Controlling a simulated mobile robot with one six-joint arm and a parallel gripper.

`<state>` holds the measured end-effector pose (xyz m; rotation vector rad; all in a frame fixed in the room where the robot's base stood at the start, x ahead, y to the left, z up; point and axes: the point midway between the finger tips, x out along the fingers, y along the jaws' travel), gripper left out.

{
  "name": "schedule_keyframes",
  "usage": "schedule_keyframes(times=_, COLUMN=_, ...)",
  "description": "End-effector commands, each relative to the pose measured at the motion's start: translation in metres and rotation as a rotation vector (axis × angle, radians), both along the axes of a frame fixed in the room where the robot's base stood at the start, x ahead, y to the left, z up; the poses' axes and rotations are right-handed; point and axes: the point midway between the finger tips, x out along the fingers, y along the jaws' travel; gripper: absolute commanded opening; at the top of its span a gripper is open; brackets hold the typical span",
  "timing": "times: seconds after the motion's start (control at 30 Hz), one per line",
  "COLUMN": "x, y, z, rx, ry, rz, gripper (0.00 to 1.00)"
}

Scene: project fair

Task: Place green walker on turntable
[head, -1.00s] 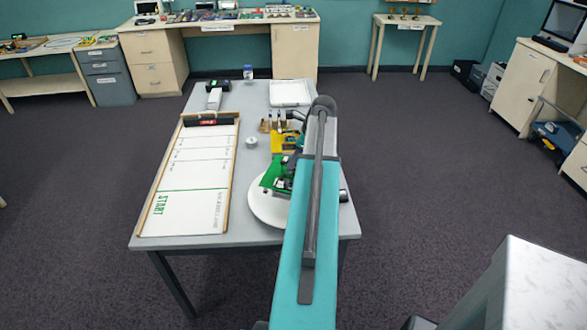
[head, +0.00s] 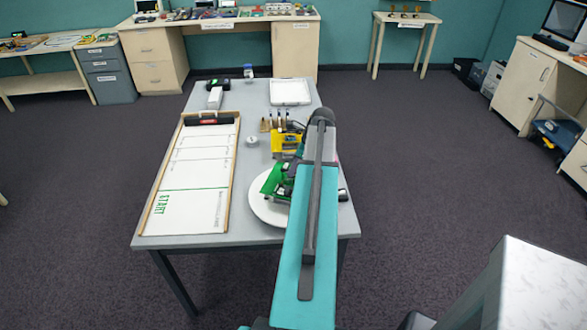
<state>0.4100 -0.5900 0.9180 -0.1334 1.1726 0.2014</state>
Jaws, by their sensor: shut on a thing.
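The green walker (head: 274,180) is a small green model with dark parts, at the left side of my arm. It is over or on the white round turntable (head: 262,208); whether it touches the disc cannot be told from this angle. My gripper (head: 290,183) is mostly hidden behind my teal arm, and its fingertips are not clear. It appears shut on the walker. My arm also covers the right part of the turntable.
A yellow model (head: 287,143) stands just behind the turntable, near small tools in a holder (head: 268,124). A white START board (head: 190,180) fills the table's left side. A white tray (head: 290,92) lies at the back. A small round item (head: 252,141) sits mid-table.

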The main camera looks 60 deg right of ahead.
Motion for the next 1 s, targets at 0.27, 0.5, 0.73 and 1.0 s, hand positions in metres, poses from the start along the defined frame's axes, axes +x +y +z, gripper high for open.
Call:
schedule_keyframes(times=0.27, x=0.000, y=0.000, z=-0.002, rx=0.000, ry=0.000, rz=0.000, gripper=0.26)
schedule_keyframes(times=0.5, x=0.000, y=0.000, z=-0.002, rx=0.000, ry=0.000, rz=0.000, gripper=0.29)
schedule_keyframes(times=0.73, x=0.000, y=0.000, z=0.001, rx=-0.001, ry=0.000, rz=0.000, gripper=0.29)
schedule_keyframes(times=1.0, x=-0.008, y=-0.003, z=0.018, rx=-0.002, ry=0.000, rz=-0.001, gripper=0.29)
